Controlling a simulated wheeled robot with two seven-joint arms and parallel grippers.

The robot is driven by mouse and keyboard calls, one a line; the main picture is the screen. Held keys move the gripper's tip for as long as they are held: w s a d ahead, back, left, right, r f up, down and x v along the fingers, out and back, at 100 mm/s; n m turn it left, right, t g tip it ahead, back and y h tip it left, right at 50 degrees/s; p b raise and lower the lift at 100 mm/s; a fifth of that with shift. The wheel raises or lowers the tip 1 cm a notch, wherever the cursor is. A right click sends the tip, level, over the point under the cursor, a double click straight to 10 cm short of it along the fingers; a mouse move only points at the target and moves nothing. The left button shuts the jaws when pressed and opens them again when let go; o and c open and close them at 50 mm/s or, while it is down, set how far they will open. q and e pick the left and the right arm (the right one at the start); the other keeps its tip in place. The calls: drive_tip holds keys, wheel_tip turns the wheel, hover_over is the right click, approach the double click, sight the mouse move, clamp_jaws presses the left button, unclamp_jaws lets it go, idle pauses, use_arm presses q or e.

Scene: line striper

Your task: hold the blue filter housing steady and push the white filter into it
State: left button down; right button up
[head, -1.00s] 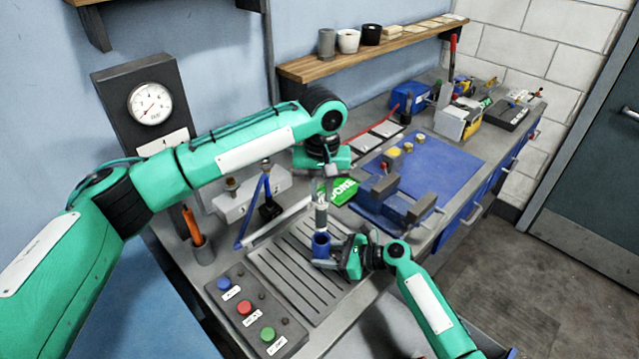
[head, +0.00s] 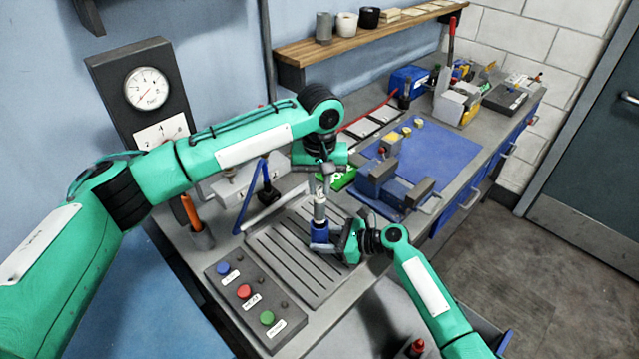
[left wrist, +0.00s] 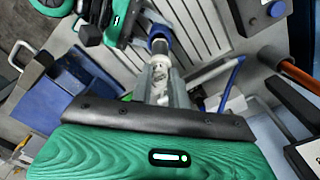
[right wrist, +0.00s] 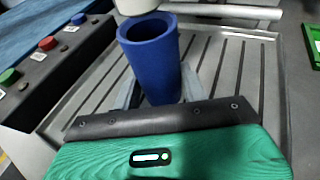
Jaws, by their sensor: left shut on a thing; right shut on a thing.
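The blue filter housing (head: 320,233) is an open-topped cup, upright over the grooved grey tray. My right gripper (head: 327,247) is shut on it from the side; its open mouth shows in the right wrist view (right wrist: 148,60). The white filter (head: 319,210) hangs upright below my left gripper (head: 321,194), which is shut on it from above. In the right wrist view the filter's lower end (right wrist: 136,6) is at the housing's mouth, with the dark inside still visible. In the left wrist view the filter (left wrist: 160,70) lines up roughly with the housing (left wrist: 158,36). Whether they touch is unclear.
The grooved tray (head: 275,262) lies under the grippers. A panel with blue, red and green buttons (head: 250,300) is at front left. A blue frame with a grey bar (head: 250,195) stands behind left. A blue mat with a vise (head: 400,195) is to the right.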

sight(320, 214)
use_arm(q)
drive_tip(key=shift+f, duration=5)
idle(1.8)
drive_tip(key=c, duration=1.3)
unclamp_jaws()
drive_tip(key=shift+o, duration=0.6)
drive_tip(key=shift+o, duration=1.2)
